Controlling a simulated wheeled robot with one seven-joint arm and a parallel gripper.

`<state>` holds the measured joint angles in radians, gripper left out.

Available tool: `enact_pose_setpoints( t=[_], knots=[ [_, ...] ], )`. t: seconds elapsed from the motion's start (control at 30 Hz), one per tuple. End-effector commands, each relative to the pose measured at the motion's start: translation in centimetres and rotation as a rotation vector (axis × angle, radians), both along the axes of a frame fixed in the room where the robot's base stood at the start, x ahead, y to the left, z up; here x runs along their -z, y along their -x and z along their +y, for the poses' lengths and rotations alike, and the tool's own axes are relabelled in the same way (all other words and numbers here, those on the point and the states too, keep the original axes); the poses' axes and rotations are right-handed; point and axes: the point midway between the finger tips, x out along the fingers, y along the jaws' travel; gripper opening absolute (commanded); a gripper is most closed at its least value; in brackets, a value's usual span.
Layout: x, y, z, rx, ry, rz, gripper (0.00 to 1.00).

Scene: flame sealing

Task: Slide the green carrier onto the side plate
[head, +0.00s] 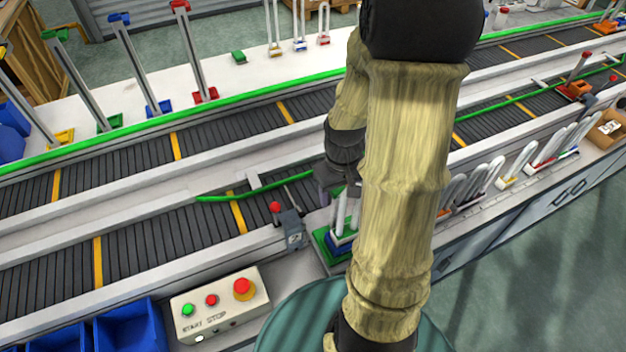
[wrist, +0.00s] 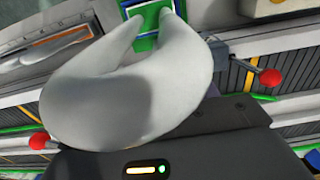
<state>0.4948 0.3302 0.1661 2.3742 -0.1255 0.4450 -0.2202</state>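A green carrier or base (head: 325,246) stands on the near bench, left of my forearm. A blue part (head: 342,240) sits on it, with white upright legs rising up to my gripper. My gripper (head: 340,192) is at the top of these legs, partly hidden by my arm. In the wrist view a large white loop (wrist: 130,95) fills the middle, right in front of my gripper body. I cannot identify the side plate.
A grey post with a red knob (head: 276,207) stands close left of the green base. A START/STOP box (head: 220,305) and blue bins (head: 130,328) are at the front left. Several white loops stand in a row at right. Conveyors run behind.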

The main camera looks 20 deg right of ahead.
Motion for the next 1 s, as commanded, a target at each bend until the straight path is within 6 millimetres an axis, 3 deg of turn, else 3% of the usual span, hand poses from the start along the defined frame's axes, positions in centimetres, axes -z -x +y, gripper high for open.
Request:
enact_pose_setpoints(
  t=[0.57, 1.0],
  knots=[
    [0.0, 0.0, 0.0, 0.0, 0.0, -0.001, 0.58],
    [-2.8, -0.1, 0.0, -0.001, 0.0, -0.001, 0.58]
  ],
)
